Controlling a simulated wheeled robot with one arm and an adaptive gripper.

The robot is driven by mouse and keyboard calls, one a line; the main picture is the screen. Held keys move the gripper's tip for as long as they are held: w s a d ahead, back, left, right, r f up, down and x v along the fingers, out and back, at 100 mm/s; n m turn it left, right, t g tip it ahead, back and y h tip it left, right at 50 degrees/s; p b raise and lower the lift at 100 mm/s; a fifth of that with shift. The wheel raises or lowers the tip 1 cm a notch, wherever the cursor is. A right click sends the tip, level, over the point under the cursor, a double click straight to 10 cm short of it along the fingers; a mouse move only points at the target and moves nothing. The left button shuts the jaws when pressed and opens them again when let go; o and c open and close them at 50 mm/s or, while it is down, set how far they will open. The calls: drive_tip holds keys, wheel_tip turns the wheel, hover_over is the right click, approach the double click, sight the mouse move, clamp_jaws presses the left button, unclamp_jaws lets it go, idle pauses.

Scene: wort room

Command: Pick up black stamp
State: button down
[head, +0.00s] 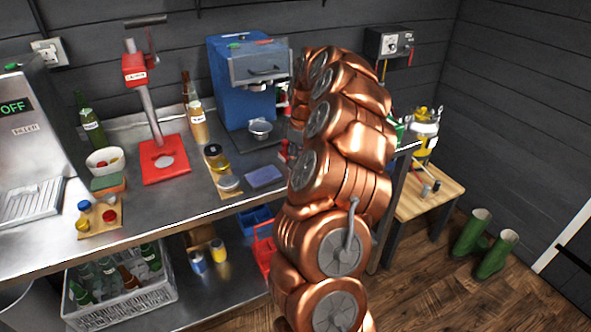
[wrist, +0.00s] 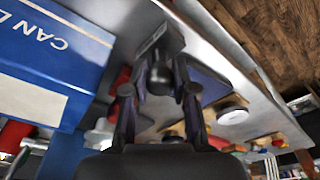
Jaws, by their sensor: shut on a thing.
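The black stamp (wrist: 160,78) shows in the wrist view, with a rounded dark handle and a squared block at its far end. My gripper (wrist: 159,92) has one finger on each side of the handle and is shut on it. I cannot tell whether the stamp touches the steel counter or is held above it. In the head view my copper-coloured arm hides the stamp and my gripper.
A wooden table (head: 415,205) stands right.

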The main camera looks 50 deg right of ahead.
drive_tip(key=shift+r, duration=0.1)
drive_tip(key=shift+r+b, duration=0.5)
drive_tip(key=shift+r, duration=0.5)
drive_tip(key=shift+a+r, duration=0.1)
drive_tip(key=shift+r, duration=0.6)
drive_tip(key=s+a+r+b, duration=0.1)
drive_tip(key=s+a+b, duration=0.3)
drive_tip(key=s+a, duration=0.7)
drive_tip(key=shift+s+r+b, duration=0.25)
drive_tip(key=shift+s+b, duration=0.05)
drive_tip(key=shift+b, duration=0.1)
drive_tip(key=shift+d, duration=0.1)
